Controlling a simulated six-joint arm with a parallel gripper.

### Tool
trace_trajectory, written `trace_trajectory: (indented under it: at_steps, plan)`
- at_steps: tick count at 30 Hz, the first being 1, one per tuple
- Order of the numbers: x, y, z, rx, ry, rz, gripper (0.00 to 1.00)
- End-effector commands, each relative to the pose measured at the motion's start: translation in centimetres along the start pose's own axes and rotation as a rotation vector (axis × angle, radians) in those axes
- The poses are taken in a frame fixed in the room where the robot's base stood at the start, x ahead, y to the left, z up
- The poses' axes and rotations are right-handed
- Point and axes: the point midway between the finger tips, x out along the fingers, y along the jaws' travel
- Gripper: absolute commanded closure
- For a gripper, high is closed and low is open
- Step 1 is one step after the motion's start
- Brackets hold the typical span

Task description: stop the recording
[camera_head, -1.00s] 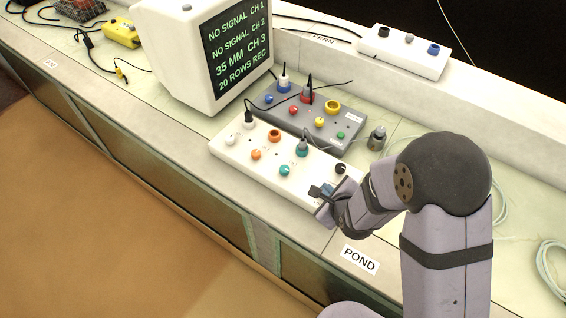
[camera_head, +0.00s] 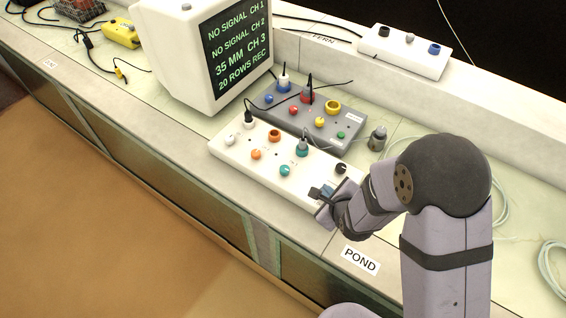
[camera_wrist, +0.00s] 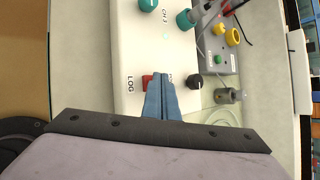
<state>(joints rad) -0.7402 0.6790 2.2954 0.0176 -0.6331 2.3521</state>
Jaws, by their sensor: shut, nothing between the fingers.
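The white box (camera_head: 232,150) with knobs and plugs lies on the counter, and it also shows in the wrist view (camera_wrist: 128,50). In the wrist view a red button or switch (camera_wrist: 147,80) sits next to the LOG label, partly hidden by my fingers. My gripper (camera_wrist: 165,77) is shut and empty, its blue fingertips over the near end of the white box, just right of the red part. I cannot tell whether they touch it. In the head view my gripper (camera_head: 322,192) hides this end of the box. The monitor (camera_head: 200,50) reads "20 ROWS REC".
A black knob (camera_wrist: 193,82) is close to the right of my fingertips. A grey box (camera_head: 345,118) with plugs and cables stands behind the white one. A small grey canister (camera_head: 377,139) stands to the right. A POND label (camera_head: 360,260) marks the counter's front edge.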

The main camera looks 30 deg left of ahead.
Motion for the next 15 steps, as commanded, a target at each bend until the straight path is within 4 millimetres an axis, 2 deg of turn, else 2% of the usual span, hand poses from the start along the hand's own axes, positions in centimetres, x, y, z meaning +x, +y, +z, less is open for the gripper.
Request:
trace_trajectory:
  at_steps: [15]
  plan:
    - [-0.2, -0.13, 0.12, 0.0, 0.001, 0.0, 1.0]
